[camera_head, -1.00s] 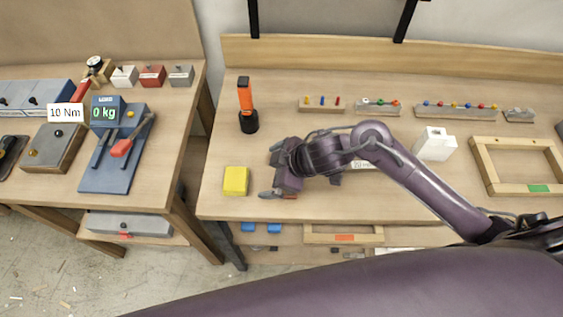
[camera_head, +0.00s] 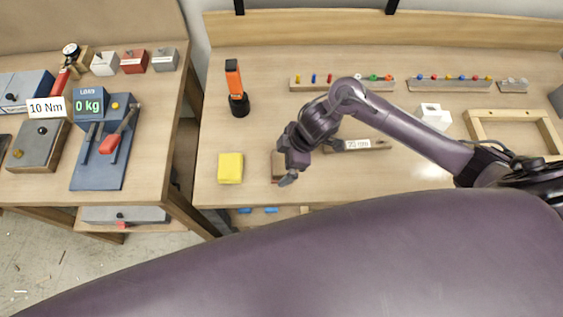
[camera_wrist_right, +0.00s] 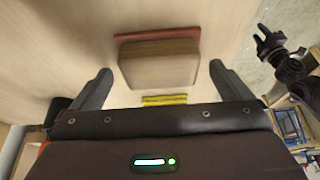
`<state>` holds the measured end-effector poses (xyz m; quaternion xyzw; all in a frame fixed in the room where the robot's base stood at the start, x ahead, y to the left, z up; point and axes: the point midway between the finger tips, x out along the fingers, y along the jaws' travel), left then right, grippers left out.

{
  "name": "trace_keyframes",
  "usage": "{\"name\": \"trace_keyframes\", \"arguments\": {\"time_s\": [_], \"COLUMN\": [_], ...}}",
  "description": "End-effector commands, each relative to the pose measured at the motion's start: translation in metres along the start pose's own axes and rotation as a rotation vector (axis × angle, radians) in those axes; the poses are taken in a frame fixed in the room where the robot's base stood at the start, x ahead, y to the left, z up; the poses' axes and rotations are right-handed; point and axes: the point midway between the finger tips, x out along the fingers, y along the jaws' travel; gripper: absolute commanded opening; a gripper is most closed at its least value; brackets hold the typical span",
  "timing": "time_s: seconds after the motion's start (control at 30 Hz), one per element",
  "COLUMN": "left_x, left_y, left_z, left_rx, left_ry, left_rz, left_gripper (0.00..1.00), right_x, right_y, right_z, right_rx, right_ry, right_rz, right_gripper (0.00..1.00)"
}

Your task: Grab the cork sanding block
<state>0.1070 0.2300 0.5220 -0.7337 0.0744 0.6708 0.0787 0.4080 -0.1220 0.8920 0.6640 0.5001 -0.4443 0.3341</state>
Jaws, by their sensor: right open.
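The cork sanding block (camera_head: 277,166) is a brown block lying on the workbench near its front edge, right of a yellow block. My right gripper (camera_head: 284,163) partly hides it in the head view. In the right wrist view the cork block (camera_wrist_right: 160,62) shows brown with a reddish layer along one side. My right gripper (camera_wrist_right: 160,72) is open and empty there, with the block ahead between the lines of its two fingers. I see no contact.
The yellow block (camera_head: 230,168) sits close left of the cork block. An orange and black tool (camera_head: 236,90) stands farther back. A labelled grey bar (camera_head: 357,145) lies right of my gripper, with a white block (camera_head: 432,115) beyond. A second bench (camera_head: 150,160) is at left.

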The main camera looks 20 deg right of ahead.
Motion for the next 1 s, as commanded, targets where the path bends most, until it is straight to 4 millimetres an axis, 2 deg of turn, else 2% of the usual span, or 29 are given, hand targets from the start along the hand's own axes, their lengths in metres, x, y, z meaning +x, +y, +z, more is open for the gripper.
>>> {"name": "trace_keyframes", "arguments": {"time_s": [0.1,0.2,0.57,0.83,1.0], "left_x": [0.000,0.000,0.000,0.000,-0.001], "left_y": [-0.001,-0.001,0.000,0.000,0.000], "left_z": [-0.011,-0.011,-0.001,0.001,0.000], "left_rx": [-0.001,-0.001,-0.002,-0.003,-0.003], "left_ry": [0.017,0.017,0.002,0.000,0.000], "left_rz": [-0.002,-0.002,0.000,0.000,0.000], "left_gripper": [0.36,0.36,0.36,0.36,0.36], "right_x": [0.001,0.001,0.000,-0.001,-0.011], "right_y": [0.000,0.000,0.000,0.001,0.001], "right_z": [0.000,0.000,0.000,-0.001,-0.006], "right_rx": [0.000,-0.001,0.000,-0.001,-0.003], "right_ry": [0.000,0.000,0.000,0.001,0.003], "right_rz": [0.000,0.000,0.001,0.002,0.003], "right_gripper": [0.98,0.96,0.48,0.48,0.48]}}
